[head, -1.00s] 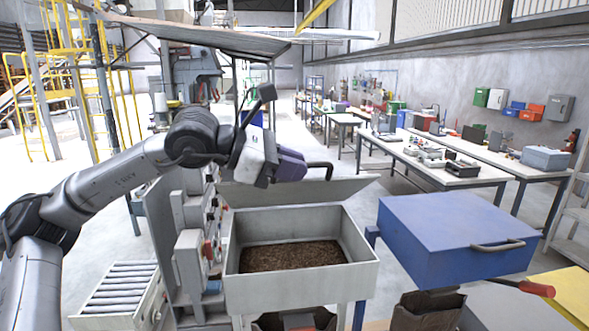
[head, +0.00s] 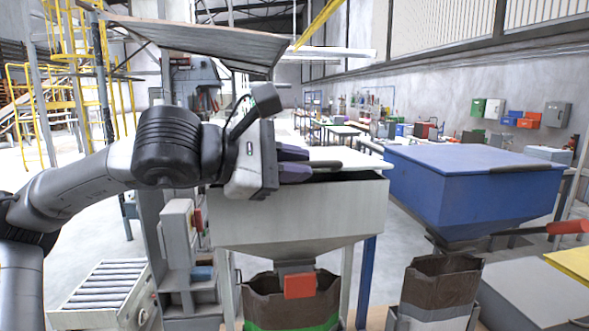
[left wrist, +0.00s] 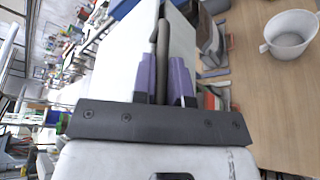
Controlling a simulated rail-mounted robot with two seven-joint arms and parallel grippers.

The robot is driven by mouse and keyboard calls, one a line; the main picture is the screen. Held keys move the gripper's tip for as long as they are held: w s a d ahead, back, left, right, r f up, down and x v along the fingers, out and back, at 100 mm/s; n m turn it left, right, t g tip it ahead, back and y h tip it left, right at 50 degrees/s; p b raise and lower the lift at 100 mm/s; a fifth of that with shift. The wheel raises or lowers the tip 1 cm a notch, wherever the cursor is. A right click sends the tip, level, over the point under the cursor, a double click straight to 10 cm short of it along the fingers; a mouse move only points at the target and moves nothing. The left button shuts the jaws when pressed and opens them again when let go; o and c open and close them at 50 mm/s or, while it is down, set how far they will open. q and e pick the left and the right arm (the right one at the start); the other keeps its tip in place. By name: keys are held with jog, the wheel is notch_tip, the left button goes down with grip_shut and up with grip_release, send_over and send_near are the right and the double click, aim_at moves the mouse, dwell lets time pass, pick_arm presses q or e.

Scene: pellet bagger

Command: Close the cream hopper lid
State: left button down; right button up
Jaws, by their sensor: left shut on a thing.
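The cream hopper (head: 300,215) stands in the middle of the head view, its front wall facing me. Its cream lid (head: 350,157) lies low over the top, with a dark gap at the front right between lid and rim. My left gripper (head: 305,170) is at the lid's front. In the left wrist view its purple fingers (left wrist: 164,80) are shut on the dark bar handle (left wrist: 162,42) of the pale lid, which also shows in that view (left wrist: 185,40). The hopper's inside is hidden. My right gripper is not in view.
A blue hopper with a closed blue lid (head: 470,160) stands to the right. Open brown bags (head: 290,297) sit below the hoppers. A roller conveyor (head: 103,290) is at lower left. A grey control box (head: 178,225) stands left of the cream hopper.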

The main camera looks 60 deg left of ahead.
pick_arm(q)
notch_tip(320, 180, down, 2)
jog(key=shift+f+m+b, duration=0.25)
jog(key=shift+m+b, duration=0.15)
jog(key=shift+b, duration=0.6)
jog(key=shift+w+f+y, duration=0.1)
jog(key=shift+f+y, duration=0.1)
jog(key=shift+y, duration=0.1)
jog(key=c, duration=1.2)
grip_release()
jog(key=shift+o, duration=0.2)
jog(key=shift+r, duration=0.1)
jog(key=shift+s+r, duration=0.1)
jog(key=shift+s, duration=0.1)
